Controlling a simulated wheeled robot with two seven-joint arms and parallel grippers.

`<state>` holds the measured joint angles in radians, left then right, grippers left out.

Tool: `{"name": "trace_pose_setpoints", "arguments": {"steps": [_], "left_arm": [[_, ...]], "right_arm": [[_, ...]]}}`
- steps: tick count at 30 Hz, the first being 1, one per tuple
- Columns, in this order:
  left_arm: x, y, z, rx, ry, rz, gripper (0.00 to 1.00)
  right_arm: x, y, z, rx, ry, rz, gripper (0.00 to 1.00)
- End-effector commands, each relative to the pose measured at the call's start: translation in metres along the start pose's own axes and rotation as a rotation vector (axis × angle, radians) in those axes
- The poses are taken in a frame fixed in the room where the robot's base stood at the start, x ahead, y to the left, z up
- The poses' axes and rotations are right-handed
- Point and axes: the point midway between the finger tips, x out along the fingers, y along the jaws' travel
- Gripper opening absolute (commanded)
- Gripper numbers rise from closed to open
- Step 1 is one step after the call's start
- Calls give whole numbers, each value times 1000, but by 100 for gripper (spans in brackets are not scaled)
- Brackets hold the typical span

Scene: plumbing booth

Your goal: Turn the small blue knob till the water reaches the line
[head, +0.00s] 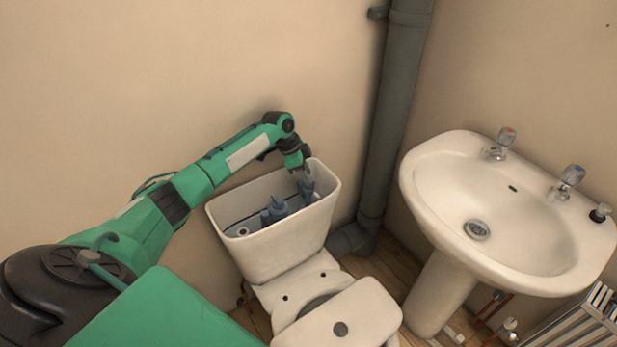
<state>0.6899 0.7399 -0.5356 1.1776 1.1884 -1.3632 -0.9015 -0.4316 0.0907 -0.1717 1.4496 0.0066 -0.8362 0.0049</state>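The open toilet cistern (285,243) stands against the wall with its lid off. Inside it are blue-grey fittings, a taller one (277,206) near the middle and another (306,187) at the right end. My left gripper (305,174) points down into the right end of the cistern, right at the top of that fitting. The small blue knob cannot be made out from here; the fingers may cover it. Whether the fingers are open or shut is too small to tell. The water level and the line cannot be made out. My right gripper is out of view.
A white pedestal basin (500,215) with two taps stands at the right, near a radiator (580,322).

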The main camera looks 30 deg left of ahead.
Motion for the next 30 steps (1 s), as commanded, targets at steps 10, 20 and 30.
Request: {"name": "trace_pose_setpoints", "arguments": {"steps": [10,20,30], "left_arm": [[25,0,0,1,0,0,34],[24,0,0,1,-1,0,2],[22,0,-1,-40,-1,-17,1]], "right_arm": [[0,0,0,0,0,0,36],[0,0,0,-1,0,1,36],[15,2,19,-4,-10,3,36]]}}
